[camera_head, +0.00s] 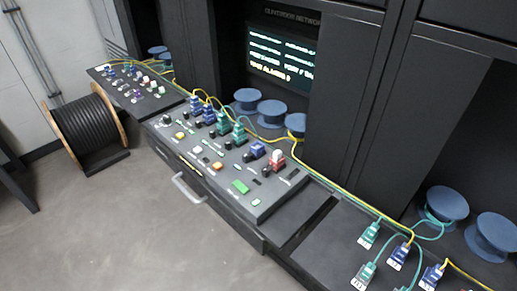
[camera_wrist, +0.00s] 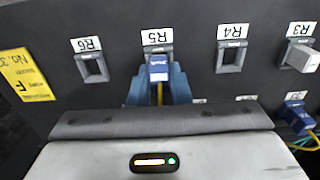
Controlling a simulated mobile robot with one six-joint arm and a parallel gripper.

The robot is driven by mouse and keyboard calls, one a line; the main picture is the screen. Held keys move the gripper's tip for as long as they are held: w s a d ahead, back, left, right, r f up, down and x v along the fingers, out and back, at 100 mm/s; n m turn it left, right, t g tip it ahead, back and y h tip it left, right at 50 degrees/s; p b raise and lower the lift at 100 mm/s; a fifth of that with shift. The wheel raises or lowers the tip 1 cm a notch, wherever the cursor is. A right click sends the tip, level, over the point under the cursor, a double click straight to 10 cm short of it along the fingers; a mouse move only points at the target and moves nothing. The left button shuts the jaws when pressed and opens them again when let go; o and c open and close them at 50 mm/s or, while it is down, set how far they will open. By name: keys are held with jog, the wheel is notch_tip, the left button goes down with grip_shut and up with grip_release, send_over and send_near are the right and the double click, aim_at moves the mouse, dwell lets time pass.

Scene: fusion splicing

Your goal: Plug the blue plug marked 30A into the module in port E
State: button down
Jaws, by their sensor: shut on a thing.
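In the wrist view, my gripper (camera_wrist: 158,98) has blue fingers closed around a blue plug (camera_wrist: 158,70). A yellow cable trails from the plug toward me. The plug is at the socket labelled R5, overlapping its opening; I cannot tell how deep it sits. Its marking is too small to read. A yellow sign (camera_wrist: 25,76) with the letter F is at the left of the dark panel. No port marked E can be made out. My gripper does not show in the head view, where blue plugs (camera_head: 397,255) lie on the right bench.
In the wrist view, empty sockets R6 (camera_wrist: 94,68) and R4 (camera_wrist: 230,58) flank R5. A grey plug (camera_wrist: 300,58) sits at R3, with another blue plug (camera_wrist: 297,110) below. The head view shows a control console (camera_head: 225,165), blue spools (camera_head: 448,203) and a black cable reel (camera_head: 87,125).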

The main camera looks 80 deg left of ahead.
jog(key=shift+r+p, duration=1.8)
jog(key=shift+r, duration=0.9)
jog(key=shift+f, duration=0.1)
